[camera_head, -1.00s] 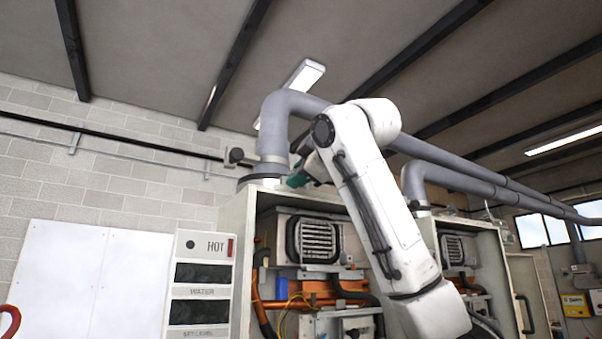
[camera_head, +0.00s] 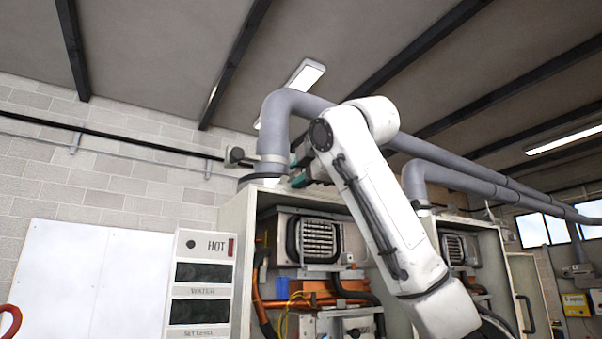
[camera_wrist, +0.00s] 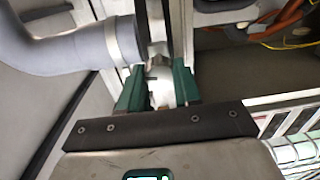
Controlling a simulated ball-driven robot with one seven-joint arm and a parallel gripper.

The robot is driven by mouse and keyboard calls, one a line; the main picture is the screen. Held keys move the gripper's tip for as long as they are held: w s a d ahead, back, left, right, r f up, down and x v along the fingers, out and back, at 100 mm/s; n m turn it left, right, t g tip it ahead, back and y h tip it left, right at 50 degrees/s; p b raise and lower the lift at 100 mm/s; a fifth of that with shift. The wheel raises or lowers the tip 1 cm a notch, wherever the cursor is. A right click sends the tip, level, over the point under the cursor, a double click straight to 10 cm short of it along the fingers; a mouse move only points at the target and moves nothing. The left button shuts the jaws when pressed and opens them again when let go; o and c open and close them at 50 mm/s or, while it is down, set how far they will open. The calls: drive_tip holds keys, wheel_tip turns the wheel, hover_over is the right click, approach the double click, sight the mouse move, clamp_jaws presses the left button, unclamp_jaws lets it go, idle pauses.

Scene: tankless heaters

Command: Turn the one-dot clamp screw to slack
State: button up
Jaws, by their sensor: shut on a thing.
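In the head view my arm reaches over the near heater cabinet, and my gripper (camera_head: 299,171) is just right of the grey flue pipe's lower end (camera_head: 273,140), partly hidden. The wrist view shows the pipe (camera_wrist: 70,48) with a paler clamp band (camera_wrist: 125,40) at its end. My gripper's green fingers (camera_wrist: 160,88) are close on either side of a pale, rounded part (camera_wrist: 160,80) beside that band. They are shut on it. I cannot make out dots on it, so I cannot tell which clamp screw it is.
The open near cabinet (camera_head: 235,225) holds copper pipes and wires below the flue. A dark knob (camera_head: 236,155) sits left of the pipe on the wall line. A second cabinet and flue (camera_head: 415,180) stand to the right. A HOT gauge panel (camera_head: 203,280) is at left.

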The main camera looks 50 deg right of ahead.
drive_tip(key=shift+f, duration=0.1)
drive_tip(key=o, duration=1.1)
drive_tip(key=shift+c, duration=0.2)
drive_tip(key=b+v, duration=0.4)
drive_tip(key=v, duration=0.6)
drive_tip(key=shift+s, duration=0.4)
drive_tip(key=shift+a, duration=0.1)
